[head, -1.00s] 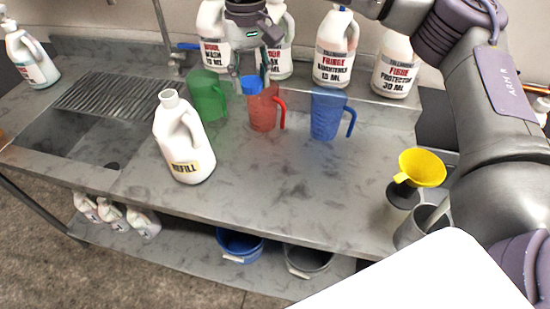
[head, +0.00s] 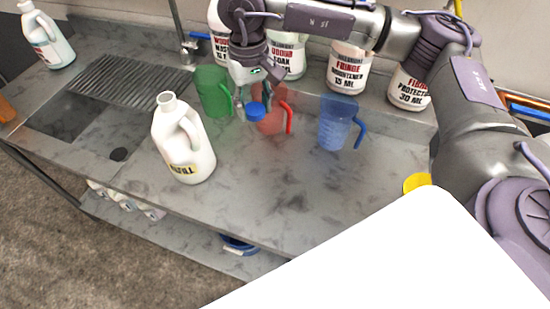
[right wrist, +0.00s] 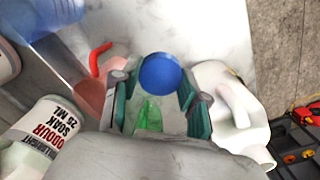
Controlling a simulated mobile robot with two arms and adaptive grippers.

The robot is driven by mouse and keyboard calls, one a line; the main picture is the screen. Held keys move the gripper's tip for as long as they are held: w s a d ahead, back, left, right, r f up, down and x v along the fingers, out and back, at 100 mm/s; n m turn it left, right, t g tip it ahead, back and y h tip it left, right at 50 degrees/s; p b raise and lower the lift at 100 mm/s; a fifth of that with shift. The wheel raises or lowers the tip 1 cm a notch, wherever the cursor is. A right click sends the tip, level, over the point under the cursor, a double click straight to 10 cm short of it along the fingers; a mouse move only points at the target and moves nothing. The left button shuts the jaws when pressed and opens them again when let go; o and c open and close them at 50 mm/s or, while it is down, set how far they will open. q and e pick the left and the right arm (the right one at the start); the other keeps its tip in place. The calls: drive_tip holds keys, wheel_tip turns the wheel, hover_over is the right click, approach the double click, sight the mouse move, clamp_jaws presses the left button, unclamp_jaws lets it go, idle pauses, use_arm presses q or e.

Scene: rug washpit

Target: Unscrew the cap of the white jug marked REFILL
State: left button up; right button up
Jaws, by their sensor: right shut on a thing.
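The white jug marked REFILL (head: 186,150) stands upright on the grey counter, its neck open and without a cap. It also shows at the right of the right wrist view (right wrist: 232,103). My right gripper (head: 254,104) is shut on a blue cap (head: 256,112), held up to the right of the jug and apart from it. In the right wrist view the cap (right wrist: 160,73) sits between the fingertips. My left gripper is not in view.
Green (head: 211,92), red (head: 270,122) and blue (head: 338,123) measuring jugs stand behind, with labelled bottles (head: 349,68) along the wall. A sink (head: 75,125) lies left. The counter (head: 280,190) is clear in front. A yellow funnel (head: 416,182) is mostly hidden.

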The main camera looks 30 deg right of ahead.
wheel_tip(320, 180, down, 4)
drive_tip(key=s+r+p, duration=0.1)
drive_tip(key=s+p, duration=0.2)
drive_tip(key=m, duration=0.3)
hover_over(243, 166)
wheel_tip(243, 166, down, 11)
drive_tip(key=shift+a+b, duration=0.1)
drive_tip(key=shift+b, duration=0.35)
wheel_tip(243, 166, down, 4)
drive_tip(key=shift+r+b, duration=0.15)
drive_tip(key=shift+b, duration=0.65)
drive_tip(key=shift+f, duration=0.2)
